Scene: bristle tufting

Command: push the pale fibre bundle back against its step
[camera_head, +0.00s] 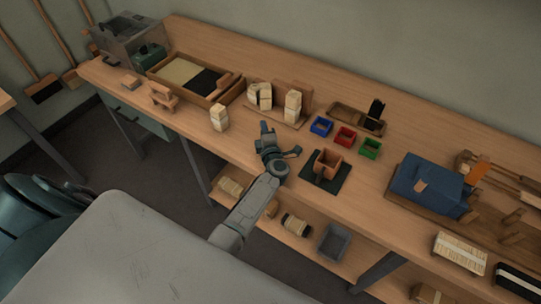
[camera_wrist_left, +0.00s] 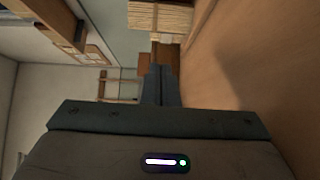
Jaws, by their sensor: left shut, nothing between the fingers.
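Pale, banded fibre bundles stand on the bench. One bundle (camera_head: 219,118) stands alone near the front edge, left of my left gripper. Others, including one at the right (camera_head: 293,106), stand on a wooden board with an upright block (camera_head: 303,90) behind. My left gripper (camera_head: 265,127) is shut and empty over the front of the bench, apart from the bundles in the head view. In the left wrist view, a pale bundle (camera_wrist_left: 160,18) shows beyond the shut fingertips (camera_wrist_left: 160,70); I cannot tell the gap. My right gripper is not in view.
Blue (camera_head: 321,126), red (camera_head: 345,136) and green (camera_head: 369,148) bins stand to the right. A brown box (camera_head: 328,164) on a dark mat (camera_head: 338,186) is near the front edge. A divided tray (camera_head: 226,97) lies behind the lone bundle. Bench front is clear around it.

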